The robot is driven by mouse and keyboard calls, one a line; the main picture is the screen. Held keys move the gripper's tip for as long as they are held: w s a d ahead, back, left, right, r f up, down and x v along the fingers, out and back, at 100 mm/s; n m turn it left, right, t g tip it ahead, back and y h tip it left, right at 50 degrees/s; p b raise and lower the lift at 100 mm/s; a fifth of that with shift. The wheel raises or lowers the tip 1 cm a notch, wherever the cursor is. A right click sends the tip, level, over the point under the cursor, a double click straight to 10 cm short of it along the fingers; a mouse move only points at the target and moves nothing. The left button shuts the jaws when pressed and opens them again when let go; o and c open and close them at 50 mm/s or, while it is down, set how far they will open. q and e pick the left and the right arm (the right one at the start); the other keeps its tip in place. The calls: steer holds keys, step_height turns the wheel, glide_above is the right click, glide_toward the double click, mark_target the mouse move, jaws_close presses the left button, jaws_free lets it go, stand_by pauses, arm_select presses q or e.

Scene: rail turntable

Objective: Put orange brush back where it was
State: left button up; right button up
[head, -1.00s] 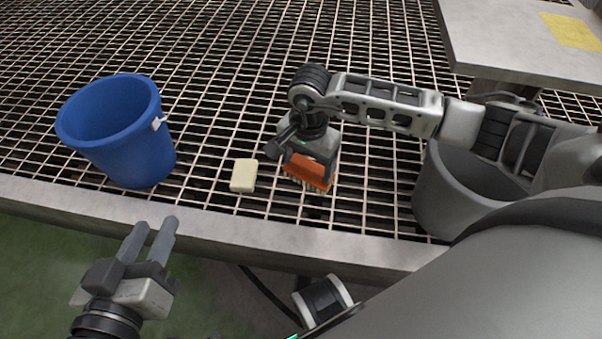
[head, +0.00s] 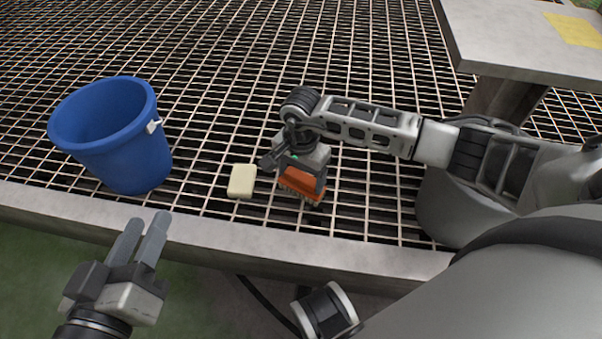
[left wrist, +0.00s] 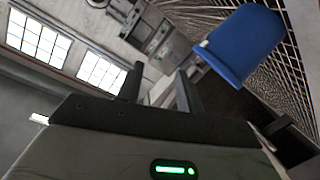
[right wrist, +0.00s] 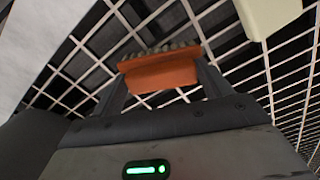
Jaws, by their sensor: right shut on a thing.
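The orange brush (head: 301,186) is held in my right gripper (head: 304,178), just over or on the metal grating; I cannot tell whether its bristles touch it. In the right wrist view the brush (right wrist: 160,72) sits between the two fingers (right wrist: 160,85), its bristles facing away from the palm. My left gripper (head: 140,240) is empty in front of the grating's front edge, its two fingers a little apart. In the left wrist view nothing is between its fingers (left wrist: 160,80).
A cream block (head: 242,181) lies on the grating (head: 230,60) just left of the brush. A blue bucket (head: 115,150) stands further left and shows in the left wrist view (left wrist: 245,45). A raised grey platform (head: 520,40) with a yellow patch (head: 575,28) is at the back right.

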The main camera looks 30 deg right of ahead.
mark_target(301, 177)
steer(key=o, duration=0.9)
steer(key=shift+f, duration=0.1)
arm_select(q)
steer(key=shift+w+r, duration=0.1)
steer(key=shift+r, duration=0.05)
arm_select(e)
steer(key=shift+r+p, duration=0.3)
steer(key=shift+r, duration=0.05)
arm_select(q)
steer(key=f+p, duration=0.1)
steer(key=a+f+m+g+y+p, duration=0.1)
steer(key=p, duration=0.1)
steer(key=shift+s, duration=0.3)
arm_select(e)
step_height(301, 177, up, 12)
steer(key=shift+f, duration=0.2)
